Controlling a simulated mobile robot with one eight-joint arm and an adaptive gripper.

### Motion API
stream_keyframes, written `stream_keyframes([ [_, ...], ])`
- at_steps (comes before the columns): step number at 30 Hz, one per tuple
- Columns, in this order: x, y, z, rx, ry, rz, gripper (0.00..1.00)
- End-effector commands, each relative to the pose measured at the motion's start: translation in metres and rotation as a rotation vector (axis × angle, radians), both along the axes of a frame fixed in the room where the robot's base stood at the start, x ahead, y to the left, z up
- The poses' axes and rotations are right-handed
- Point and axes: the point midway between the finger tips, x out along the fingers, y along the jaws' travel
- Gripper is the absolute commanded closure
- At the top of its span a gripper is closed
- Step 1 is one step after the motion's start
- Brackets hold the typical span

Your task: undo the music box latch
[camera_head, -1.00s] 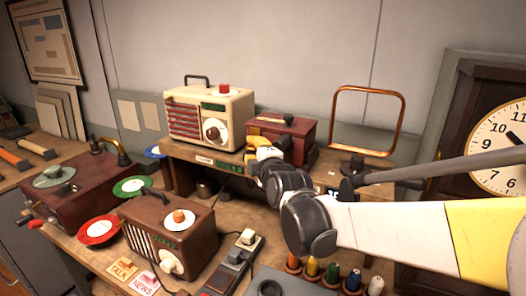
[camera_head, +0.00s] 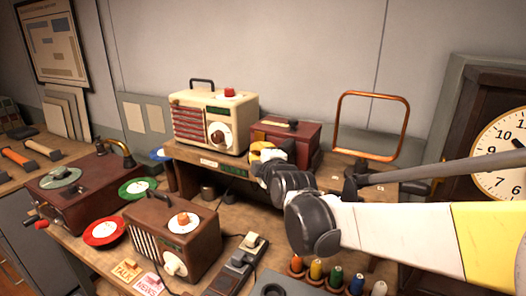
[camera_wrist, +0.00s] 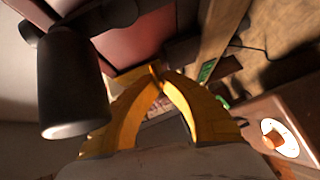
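The dark red box (camera_head: 305,138), which I take for the music box, stands on the raised shelf with its lid down. A dark handle is on top. My gripper (camera_head: 257,149) is at its front left side, and its yellow fingers partly hide the front. In the wrist view the dark red surface of the box (camera_wrist: 140,42) lies just beyond my gripper (camera_wrist: 156,70). The two yellow fingertips come together close to the box; I see nothing held between them. I cannot make out the latch, and contact with the box is unclear.
A cream radio (camera_head: 212,118) stands close left of the box. A copper-coloured frame (camera_head: 405,130) stands to the right. A brown radio (camera_head: 172,238) is below on the bench, with spools (camera_head: 335,275) at the front. A clock (camera_head: 500,150) is far right.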

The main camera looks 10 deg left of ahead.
Motion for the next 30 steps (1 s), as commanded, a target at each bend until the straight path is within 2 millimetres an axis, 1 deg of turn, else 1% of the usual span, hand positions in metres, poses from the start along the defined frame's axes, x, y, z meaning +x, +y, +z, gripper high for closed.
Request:
stream_keyframes([
  [1, -0.001, 0.000, 0.005, 0.008, 0.020, 0.000, 1.00],
  [8, -0.008, 0.003, 0.014, 0.066, 0.177, 0.000, 1.00],
  [18, -0.018, 0.006, 0.029, 0.179, 0.478, -0.001, 1.00],
  [30, -0.023, 0.008, 0.047, 0.310, 0.829, -0.001, 1.00],
])
